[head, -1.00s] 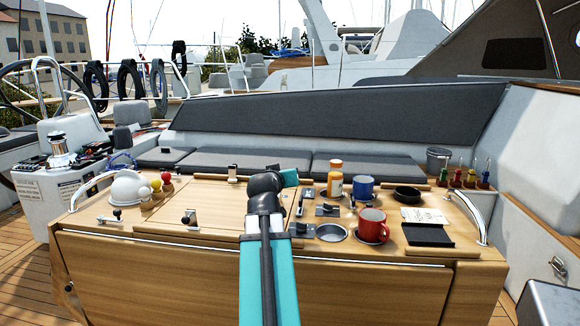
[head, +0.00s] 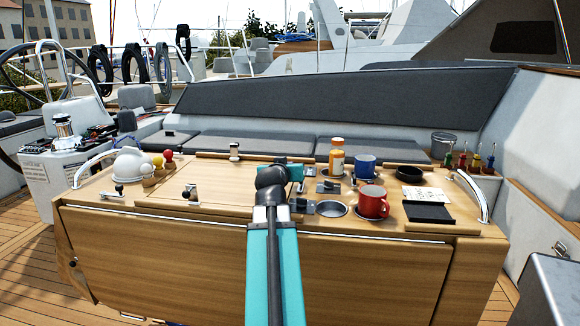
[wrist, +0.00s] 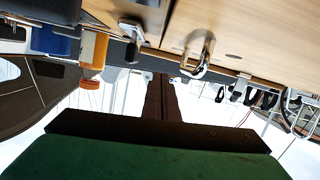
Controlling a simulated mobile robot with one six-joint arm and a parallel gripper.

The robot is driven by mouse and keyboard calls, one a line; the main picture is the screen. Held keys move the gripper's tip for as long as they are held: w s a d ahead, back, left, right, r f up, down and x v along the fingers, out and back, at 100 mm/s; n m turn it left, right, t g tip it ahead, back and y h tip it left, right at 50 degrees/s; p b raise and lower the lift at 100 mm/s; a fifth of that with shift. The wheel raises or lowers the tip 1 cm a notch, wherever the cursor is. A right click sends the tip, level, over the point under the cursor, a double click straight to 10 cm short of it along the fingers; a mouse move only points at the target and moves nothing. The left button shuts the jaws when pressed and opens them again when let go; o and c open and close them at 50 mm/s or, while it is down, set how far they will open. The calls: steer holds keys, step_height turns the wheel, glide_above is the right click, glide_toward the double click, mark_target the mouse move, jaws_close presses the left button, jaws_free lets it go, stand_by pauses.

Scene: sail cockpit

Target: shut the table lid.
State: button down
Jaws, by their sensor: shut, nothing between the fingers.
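The wooden cockpit table (head: 113,215) stands in front of me. Its lid appears to be the wooden panel (head: 217,180) left of my arm, with a small dark latch near its front edge. It looks roughly flat with the table top; I cannot tell if it is fully down. My arm rises in the middle of the head view and covers the panel's right part.
Right of my arm stand an orange bottle (head: 336,162), a blue mug (head: 364,167), a red mug (head: 372,202) and a black tray (head: 428,213). A white rounded object (head: 132,164) and small coloured balls are at the left. A cushioned bench (head: 255,146) lies behind.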

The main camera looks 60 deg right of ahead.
steer(key=shift+r, duration=0.1)
steer(key=shift+r+p, duration=0.6)
steer(key=shift+r, duration=0.2)
steer(key=r+b+v, duration=0.2)
steer(key=b+v, duration=0.4)
steer(key=v, duration=0.4)
steer(key=shift+b, duration=0.4)
steer(key=shift+s+r, duration=0.1)
steer(key=shift+r, duration=0.05)
stand_by(0.3)
